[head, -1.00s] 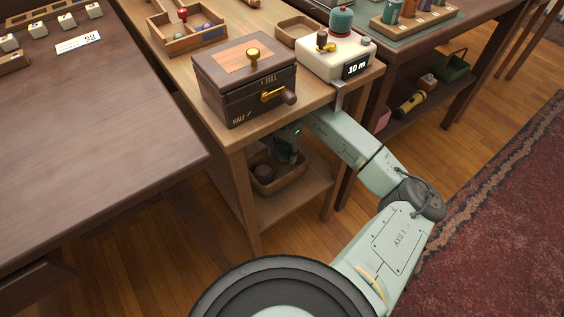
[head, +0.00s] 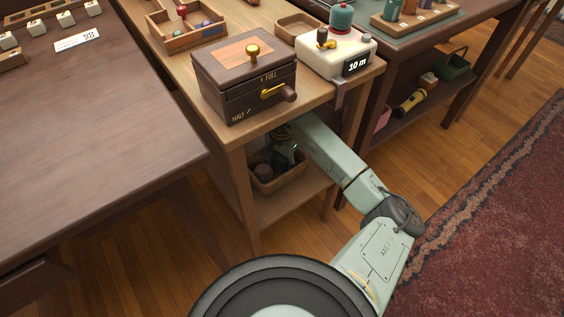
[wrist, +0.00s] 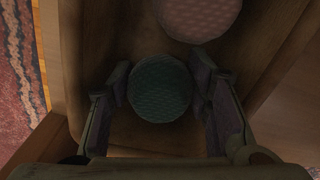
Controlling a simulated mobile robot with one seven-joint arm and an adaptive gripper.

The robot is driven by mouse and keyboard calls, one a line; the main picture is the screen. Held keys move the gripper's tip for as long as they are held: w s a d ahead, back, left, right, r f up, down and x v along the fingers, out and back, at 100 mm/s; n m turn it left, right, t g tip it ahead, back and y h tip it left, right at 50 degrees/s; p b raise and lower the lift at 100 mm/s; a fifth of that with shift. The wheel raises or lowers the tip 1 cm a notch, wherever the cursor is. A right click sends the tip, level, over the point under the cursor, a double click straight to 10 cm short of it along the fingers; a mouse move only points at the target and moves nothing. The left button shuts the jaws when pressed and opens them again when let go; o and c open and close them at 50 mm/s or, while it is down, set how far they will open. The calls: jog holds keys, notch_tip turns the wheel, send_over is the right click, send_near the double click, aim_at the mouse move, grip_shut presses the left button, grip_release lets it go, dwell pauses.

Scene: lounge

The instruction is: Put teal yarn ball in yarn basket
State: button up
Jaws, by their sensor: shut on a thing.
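The teal yarn ball (wrist: 160,88) is dark in the shade and sits between the two fingers of my gripper (wrist: 160,92) in the wrist view. The fingers are shut on it from both sides. The yarn basket (head: 286,183) is a brown container on the lower shelf under the wooden table. My gripper (head: 284,155) reaches in under the tabletop, over the basket. A dusky pink yarn ball (wrist: 200,14) lies just beyond the teal one in the wrist view. A dark ball (head: 263,170) shows in the basket's left part. I cannot tell whether the held ball touches the basket floor.
The tabletop above carries a dark box with a crank (head: 245,80) and a white device with a display (head: 335,52). The table legs (head: 242,200) stand close around the basket. The lower shelf (head: 290,207) is clear in front of the basket.

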aim_at(282, 159)
jog(key=o, duration=1)
jog(key=shift+r+p, duration=0.45)
jog(key=shift+r, duration=3.4)
